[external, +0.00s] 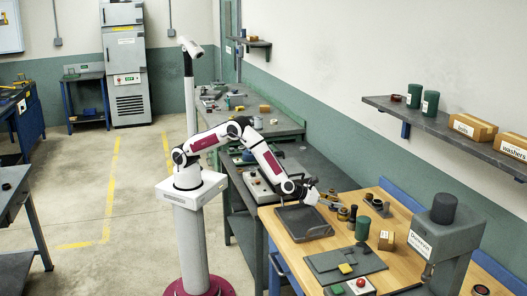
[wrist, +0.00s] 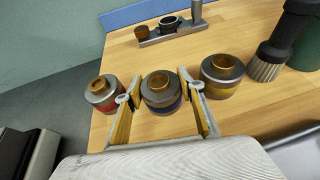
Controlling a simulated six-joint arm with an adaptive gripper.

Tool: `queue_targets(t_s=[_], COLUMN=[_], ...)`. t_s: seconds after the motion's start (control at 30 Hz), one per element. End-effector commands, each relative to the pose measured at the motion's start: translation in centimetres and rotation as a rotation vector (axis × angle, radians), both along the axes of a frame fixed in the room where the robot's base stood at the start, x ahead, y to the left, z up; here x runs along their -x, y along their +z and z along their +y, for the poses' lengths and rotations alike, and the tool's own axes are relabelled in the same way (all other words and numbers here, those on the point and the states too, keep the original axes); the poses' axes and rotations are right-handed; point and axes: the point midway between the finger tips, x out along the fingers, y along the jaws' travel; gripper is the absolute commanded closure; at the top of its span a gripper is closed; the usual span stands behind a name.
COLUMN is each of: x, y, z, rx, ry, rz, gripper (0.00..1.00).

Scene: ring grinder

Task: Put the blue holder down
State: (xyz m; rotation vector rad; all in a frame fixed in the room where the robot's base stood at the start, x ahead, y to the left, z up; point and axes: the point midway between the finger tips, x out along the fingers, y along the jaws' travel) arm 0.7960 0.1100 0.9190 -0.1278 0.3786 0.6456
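The blue holder (wrist: 160,93) is a dark grey cylinder with a blue band and a brown top. In the wrist view it stands upright on the wooden bench (wrist: 222,119), between the fingers of my gripper (wrist: 157,88). The fingers are apart, with a small gap seeming to show beside the holder. In the external view my gripper (external: 320,198) is low over the bench, and the blue holder cannot be told apart there. A red-banded holder (wrist: 103,95) stands left of it, and a yellow-banded holder (wrist: 221,77) stands right of it.
Behind the holders is a grey rack (wrist: 183,32) with small parts and an upright post. A dark brush (wrist: 275,50) and a green cylinder (wrist: 309,50) stand at the right. A grey tray (external: 303,222) lies near the bench's front-left edge. Bare wood lies behind the holders.

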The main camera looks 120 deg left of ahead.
Motion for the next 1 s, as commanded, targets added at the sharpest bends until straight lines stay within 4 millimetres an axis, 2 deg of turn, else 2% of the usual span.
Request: queue_targets(t_s=[0.03, 0.07, 0.57, 0.77, 1.0], x=[0.0, 0.0, 0.2, 1.0, 2.9], y=[0.0, 0.0, 0.1, 0.5, 1.0], z=[0.0, 0.0, -0.2, -0.8, -2.3], rx=[0.0, 0.0, 0.0, 0.001, 0.0], ry=[0.0, 0.0, 0.0, 0.0, -0.001], rz=[0.0, 0.0, 0.0, -0.001, 0.001], gripper=[0.51, 0.45, 0.45, 0.45, 0.45])
